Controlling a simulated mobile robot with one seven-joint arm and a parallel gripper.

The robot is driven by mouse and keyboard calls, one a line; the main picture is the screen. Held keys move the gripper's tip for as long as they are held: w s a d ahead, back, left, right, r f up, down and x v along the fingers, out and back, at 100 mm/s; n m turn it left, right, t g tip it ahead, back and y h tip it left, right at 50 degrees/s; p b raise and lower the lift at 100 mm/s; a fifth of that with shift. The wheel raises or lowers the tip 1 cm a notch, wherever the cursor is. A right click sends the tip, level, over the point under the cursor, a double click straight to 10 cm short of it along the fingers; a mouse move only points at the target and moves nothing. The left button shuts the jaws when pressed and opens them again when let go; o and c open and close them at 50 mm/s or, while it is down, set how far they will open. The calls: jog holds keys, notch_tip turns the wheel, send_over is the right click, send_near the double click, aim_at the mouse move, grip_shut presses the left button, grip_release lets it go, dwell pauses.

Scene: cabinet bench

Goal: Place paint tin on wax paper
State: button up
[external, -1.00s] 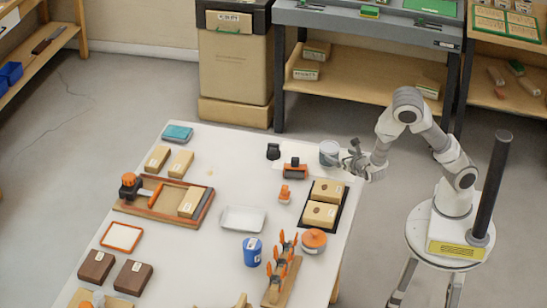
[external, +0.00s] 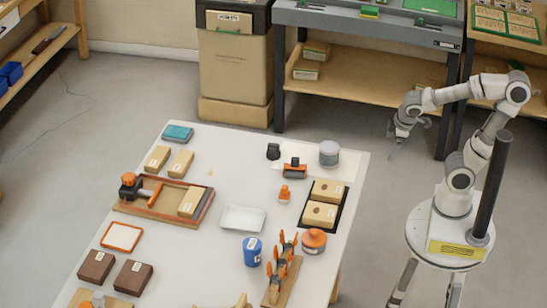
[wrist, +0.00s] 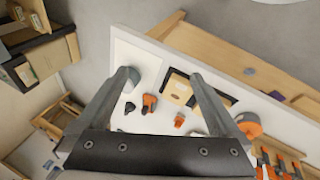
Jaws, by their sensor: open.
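The paint tin (external: 329,153) is a grey cylinder with a lighter lid. It stands upright near the back right corner of the white table, apart from my gripper. The wax paper (external: 350,164) is a pale sheet on that corner, and the tin appears to stand on it; its far edge is hard to make out against the white table. My gripper (external: 397,143) is open and empty, up in the air to the right of the table.
An orange and black tool (external: 294,169) and a small black item (external: 273,151) are left of the tin. A black tray (external: 337,212) with two tan blocks lies in front. A white tray (external: 243,218) stands mid-table. The air between gripper and tin is clear.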

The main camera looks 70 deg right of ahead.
jog(key=s+a+r+m+t+y, duration=0.1)
jog(key=a+r+m+t+y, duration=0.1)
jog(key=a+r, duration=0.3)
jog(key=shift+s+a+m+y, duration=0.4)
jog(key=shift+a+y, duration=0.3)
jog(key=shift+a, duration=0.25)
jog(key=shift+r, duration=0.2)
notch_tip(320, 180, up, 10)
jog(key=p, duration=1)
jog(key=shift+r+p, duration=0.25)
jog(key=shift+p, duration=0.15)
